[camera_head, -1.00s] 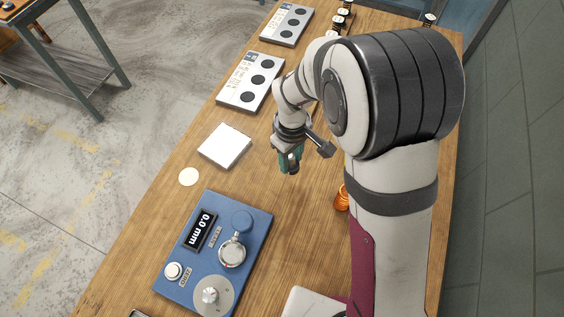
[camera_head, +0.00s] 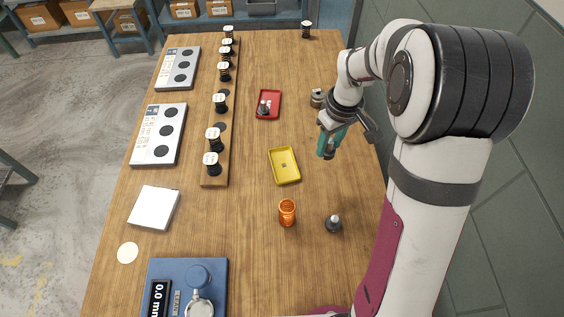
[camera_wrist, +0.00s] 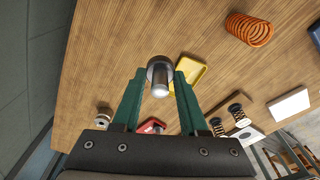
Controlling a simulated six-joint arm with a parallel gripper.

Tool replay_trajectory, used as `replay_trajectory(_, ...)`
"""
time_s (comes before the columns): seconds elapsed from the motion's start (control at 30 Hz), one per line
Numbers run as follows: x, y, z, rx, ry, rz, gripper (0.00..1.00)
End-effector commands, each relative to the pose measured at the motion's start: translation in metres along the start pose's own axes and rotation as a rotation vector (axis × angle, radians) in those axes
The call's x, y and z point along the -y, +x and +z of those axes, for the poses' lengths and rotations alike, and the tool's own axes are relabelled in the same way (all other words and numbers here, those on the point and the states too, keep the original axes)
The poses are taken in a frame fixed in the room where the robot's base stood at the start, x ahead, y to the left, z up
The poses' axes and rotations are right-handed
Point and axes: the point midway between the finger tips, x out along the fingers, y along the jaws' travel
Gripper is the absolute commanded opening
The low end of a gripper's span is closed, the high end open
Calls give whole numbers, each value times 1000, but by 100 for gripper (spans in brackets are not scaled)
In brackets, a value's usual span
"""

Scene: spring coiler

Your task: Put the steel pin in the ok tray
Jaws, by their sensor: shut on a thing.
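My gripper (camera_head: 327,152) is above the right side of the table, fingers pointing down. In the wrist view, its green fingers (camera_wrist: 158,90) are shut on a short silver pin with a wide dark collar, taken as the steel pin (camera_wrist: 160,78). The pin is hard to make out in the head view. A yellow tray (camera_head: 293,180) lies left of and below the gripper, with a small dark mark in it. A red tray (camera_head: 275,98) farther back holds small dark and silver pieces. I cannot read an "ok" label on either tray.
An orange spring (camera_head: 287,212) and a dark base with a silver post (camera_head: 333,223) stand near the yellow tray. A wooden rack (camera_head: 216,175) holds several black coils. A white square block (camera_head: 154,208) and the blue gauge (camera_head: 212,270) are at left. A small metal part (camera_head: 318,98) is behind.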

Motion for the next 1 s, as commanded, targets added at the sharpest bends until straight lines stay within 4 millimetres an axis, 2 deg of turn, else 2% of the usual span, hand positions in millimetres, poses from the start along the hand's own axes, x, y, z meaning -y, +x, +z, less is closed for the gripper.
replay_trajectory(0.03, -5, 1, 0, -3, 22, 0, 0)
replay_trajectory(0.1, 0, 9, -7, -4, 31, 0, 0)
replay_trajectory(0.3, 40, 51, -50, -2, 27, -1, 0)
replay_trajectory(0.5, 64, 76, -78, -4, 30, 1, 0)
replay_trajectory(0.73, 67, 114, -77, -3, 32, 0, 0)
replay_trajectory(1.0, 66, 118, -77, -6, 32, 1, 0)
